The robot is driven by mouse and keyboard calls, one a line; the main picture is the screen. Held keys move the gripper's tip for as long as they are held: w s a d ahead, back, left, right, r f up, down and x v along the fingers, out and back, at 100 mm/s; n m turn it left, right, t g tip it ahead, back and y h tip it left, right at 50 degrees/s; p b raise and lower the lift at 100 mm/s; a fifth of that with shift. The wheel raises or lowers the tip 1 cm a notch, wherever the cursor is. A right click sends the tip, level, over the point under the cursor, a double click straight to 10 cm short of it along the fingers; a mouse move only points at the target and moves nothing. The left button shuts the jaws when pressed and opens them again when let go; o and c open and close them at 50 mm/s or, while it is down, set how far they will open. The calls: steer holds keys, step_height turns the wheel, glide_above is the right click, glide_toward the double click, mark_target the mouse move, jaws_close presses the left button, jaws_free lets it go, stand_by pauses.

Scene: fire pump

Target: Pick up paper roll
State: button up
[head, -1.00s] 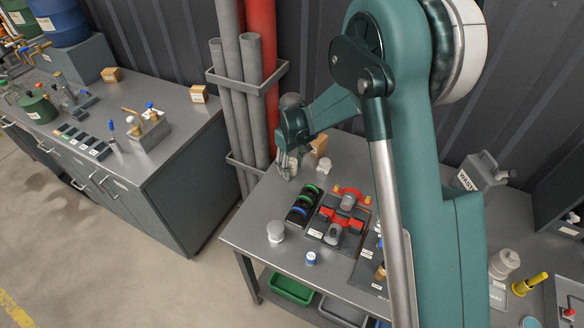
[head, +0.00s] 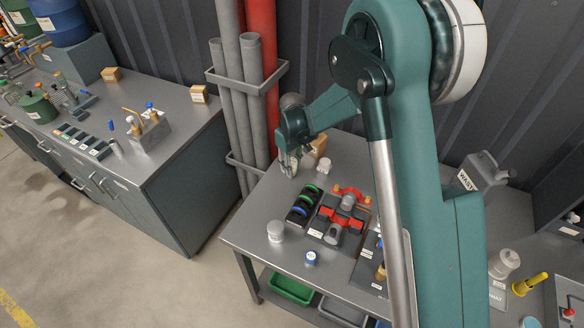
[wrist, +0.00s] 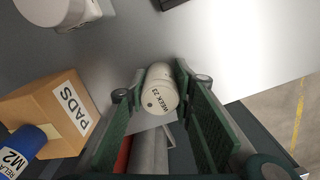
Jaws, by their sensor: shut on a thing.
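The paper roll (wrist: 159,96) is a small white cylinder printed "WEEK 23", seen near end-on in the middle of the wrist view. My gripper (wrist: 162,88) has its green fingers on either side of it and is shut on it. In the head view my gripper (head: 290,164) is low at the back left corner of the table. The roll is mostly hidden by the fingers there. I cannot tell whether it still touches the table.
A cardboard box marked PADS (wrist: 55,117) stands close at left in the wrist view, with a blue item marked M2 (wrist: 22,150) by it. Grey and red pipes (head: 262,110) rise behind the table. A black tray of coloured rings (head: 303,206) lies in front of my gripper.

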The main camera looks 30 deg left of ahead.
mark_target(292, 161)
steer(key=shift+r, duration=0.1)
steer(key=shift+r, duration=4.95)
steer(key=shift+s, duration=0.1)
